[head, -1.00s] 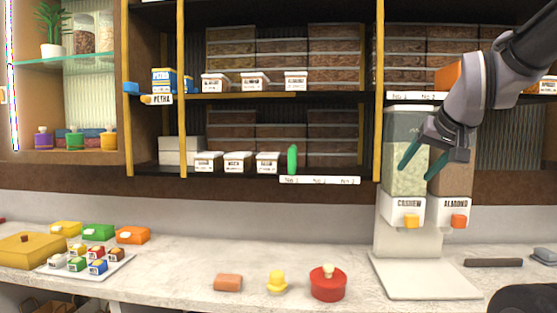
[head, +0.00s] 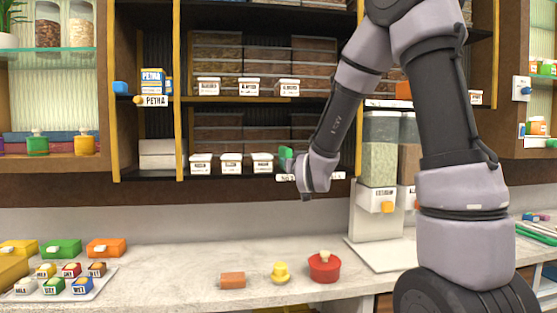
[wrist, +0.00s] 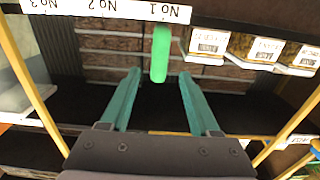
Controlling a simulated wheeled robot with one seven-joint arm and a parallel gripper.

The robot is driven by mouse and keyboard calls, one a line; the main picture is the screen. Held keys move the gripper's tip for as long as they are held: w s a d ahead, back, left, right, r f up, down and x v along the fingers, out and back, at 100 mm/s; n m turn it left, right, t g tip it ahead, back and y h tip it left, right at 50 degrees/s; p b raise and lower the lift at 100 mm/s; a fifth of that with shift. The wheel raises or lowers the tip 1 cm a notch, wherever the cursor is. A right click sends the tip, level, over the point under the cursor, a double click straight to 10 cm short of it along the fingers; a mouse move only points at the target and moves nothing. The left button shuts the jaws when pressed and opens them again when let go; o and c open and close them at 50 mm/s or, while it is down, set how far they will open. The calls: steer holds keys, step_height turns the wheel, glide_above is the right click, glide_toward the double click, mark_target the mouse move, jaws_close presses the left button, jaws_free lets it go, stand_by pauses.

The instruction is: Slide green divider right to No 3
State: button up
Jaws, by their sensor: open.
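The green divider (head: 286,154) stands upright on the lower shelf at the left end of a white label strip (head: 285,178). In the upside-down wrist view the divider (wrist: 160,50) is by the No 1 mark, with No 2 and No 3 on the strip (wrist: 75,8) farther left. My gripper (wrist: 160,76) is open, its two teal fingers on either side of the divider's near end in that picture, with gaps on both sides. In the head view my wrist hides most of the fingers and much of the strip.
Labelled white tubs (head: 231,163) stand just left of the divider. Clear stacked boxes (wrist: 108,45) fill the shelf behind. A yellow upright post (wrist: 32,78) borders the No 3 side. Dispensers (head: 380,150) stand to the right below.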

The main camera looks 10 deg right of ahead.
steer(key=w, duration=1)
steer(key=shift+w, duration=0.1)
jaws_close()
stand_by(1.1)
